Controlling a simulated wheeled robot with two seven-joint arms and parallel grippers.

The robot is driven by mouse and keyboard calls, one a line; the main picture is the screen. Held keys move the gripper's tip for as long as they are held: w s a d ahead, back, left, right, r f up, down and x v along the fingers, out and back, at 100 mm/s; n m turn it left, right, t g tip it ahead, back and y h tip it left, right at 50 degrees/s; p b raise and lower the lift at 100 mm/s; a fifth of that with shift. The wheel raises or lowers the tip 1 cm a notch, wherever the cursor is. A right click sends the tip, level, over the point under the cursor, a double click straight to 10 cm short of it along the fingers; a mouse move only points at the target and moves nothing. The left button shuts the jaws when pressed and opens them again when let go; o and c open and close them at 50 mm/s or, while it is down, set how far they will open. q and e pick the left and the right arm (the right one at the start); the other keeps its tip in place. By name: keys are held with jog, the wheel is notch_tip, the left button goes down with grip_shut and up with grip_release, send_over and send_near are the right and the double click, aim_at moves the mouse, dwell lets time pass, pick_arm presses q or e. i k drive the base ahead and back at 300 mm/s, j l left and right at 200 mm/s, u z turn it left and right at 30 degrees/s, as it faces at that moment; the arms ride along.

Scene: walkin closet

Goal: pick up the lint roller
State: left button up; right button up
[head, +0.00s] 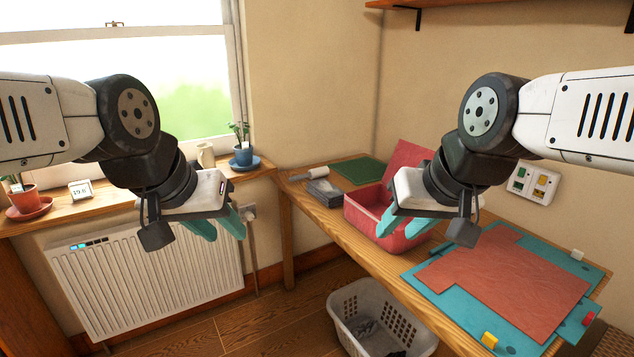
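The lint roller (317,172), with a white roll and a handle pointing left, appears to lie at the far left end of the wooden table, just behind a grey box. My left gripper (219,227) hangs in front of the radiator, left of the table, with its teal fingers apart and nothing between them. My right gripper (405,228) is in front of the red box, nearer to me, with its teal fingers apart and no object seen in them. Both grippers are well away from the lint roller.
The grey box (324,193), green mat (360,170) and red open box (365,212) crowd the table's far end. A teal mat (452,308) with a red sheet covers the near part. A laundry basket (355,300) stands on the floor. A potted plant (243,155) is on the sill.

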aim_at(320, 172)
jog(key=i+j+z, duration=0.15)
jog(key=i+j, duration=0.7)
jog(key=i, duration=0.2)
jog(key=i+j+z, duration=0.1)
jog(key=i+j, duration=0.85)
jog(key=i, duration=0.1)
